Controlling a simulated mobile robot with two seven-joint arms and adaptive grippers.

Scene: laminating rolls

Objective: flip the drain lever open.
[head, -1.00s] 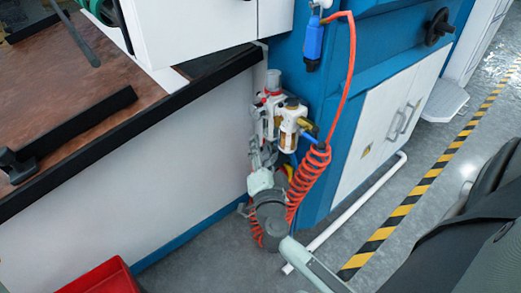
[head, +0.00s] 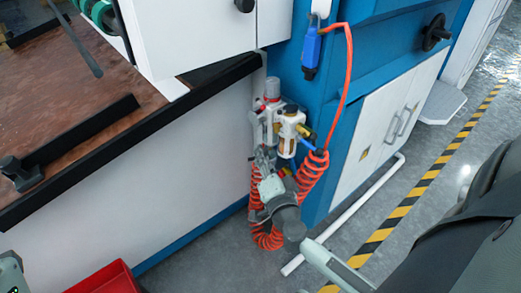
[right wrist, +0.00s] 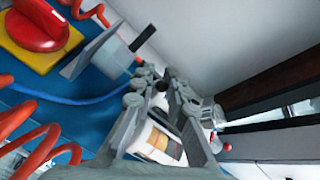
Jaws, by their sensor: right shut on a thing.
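The air filter unit (head: 288,125), with white and amber bowls, hangs on the blue machine's near corner. My right gripper (head: 264,158) is up against its lower left side in the head view. In the right wrist view the fingertips (right wrist: 163,84) are close together, shut on a small part that they mostly hide. A white bowl with an amber band (right wrist: 155,143) shows past the fingers. I cannot make out the drain lever or its position. My left gripper is not in view; only a small piece of what looks like my left arm shows at the lower left edge.
A coiled orange hose (head: 312,175) hangs right beside and behind my right wrist; its coils also show in the right wrist view (right wrist: 45,130). A red knob on a yellow plate (right wrist: 40,25) is close by. A red bin (head: 100,279) stands on the floor.

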